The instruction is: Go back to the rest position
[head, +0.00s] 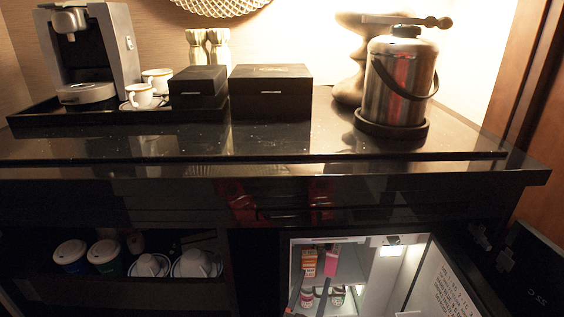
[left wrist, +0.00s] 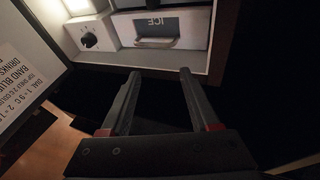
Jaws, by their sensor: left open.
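My left gripper (head: 313,281) appears in the head view as two dark fingers low in front of the open minibar fridge (head: 375,262). In the left wrist view the gripper (left wrist: 159,74) has its two fingers well apart with nothing between them. Its fingers point toward the fridge opening, near the ICE compartment (left wrist: 157,30) and a dark dial (left wrist: 90,38). The rest of my left arm is hidden in the head view. My right gripper is not in view.
The fridge door (head: 440,290) stands open at the right, close to the gripper. An orange box (head: 309,262) and a red box (head: 331,259) stand inside. The counter (head: 270,145) above holds a coffee machine (head: 128,50), dark boxes (head: 271,95) and an ice bucket (head: 400,85).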

